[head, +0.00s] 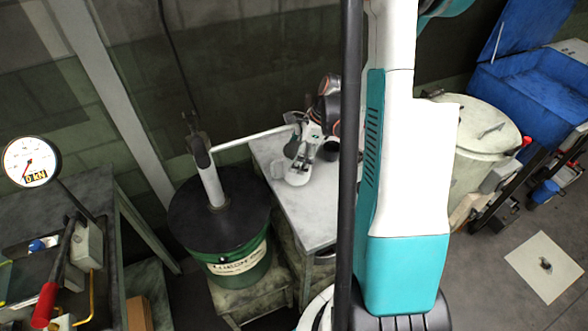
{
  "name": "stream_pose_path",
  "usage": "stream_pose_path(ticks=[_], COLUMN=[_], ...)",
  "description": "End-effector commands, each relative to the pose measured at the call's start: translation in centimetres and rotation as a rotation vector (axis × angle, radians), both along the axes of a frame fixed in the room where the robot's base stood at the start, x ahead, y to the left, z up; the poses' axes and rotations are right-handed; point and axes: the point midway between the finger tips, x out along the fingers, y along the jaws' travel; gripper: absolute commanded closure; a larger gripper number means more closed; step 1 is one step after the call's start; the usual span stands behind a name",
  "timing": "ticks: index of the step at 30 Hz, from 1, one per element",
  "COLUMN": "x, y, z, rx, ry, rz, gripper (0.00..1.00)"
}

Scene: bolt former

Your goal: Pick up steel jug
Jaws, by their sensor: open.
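A pale grey vessel (297,176), which looks like the steel jug, stands on the small light-topped table (315,213) in the middle of the head view. My gripper (308,156) is over the table right at the jug and partly covers its upper part. The jaws are open. I cannot tell whether a finger touches the jug. The jug's rim and far side are hidden behind my gripper.
A green drum (238,266) with a hand pump (207,175) stands left of the table, its spout reaching toward my gripper. A gauge (30,161) and red-handled lever (46,303) are at the left. A lidded pale drum (478,150) and blue bin (530,88) are right.

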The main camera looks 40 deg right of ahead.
Motion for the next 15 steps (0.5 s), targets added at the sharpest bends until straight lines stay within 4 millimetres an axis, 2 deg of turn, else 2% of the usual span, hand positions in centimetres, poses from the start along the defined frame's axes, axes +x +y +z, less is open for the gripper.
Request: stream_pose_path(ticks=[6,13,15], x=[0.03,0.02,0.01], y=[0.03,0.02,0.01], z=[-0.02,-0.01,-0.01], rx=[0.000,0.000,0.000], ry=[0.000,0.000,0.000], rz=[0.000,0.000,-0.001], gripper=[0.09,0.61,0.61])
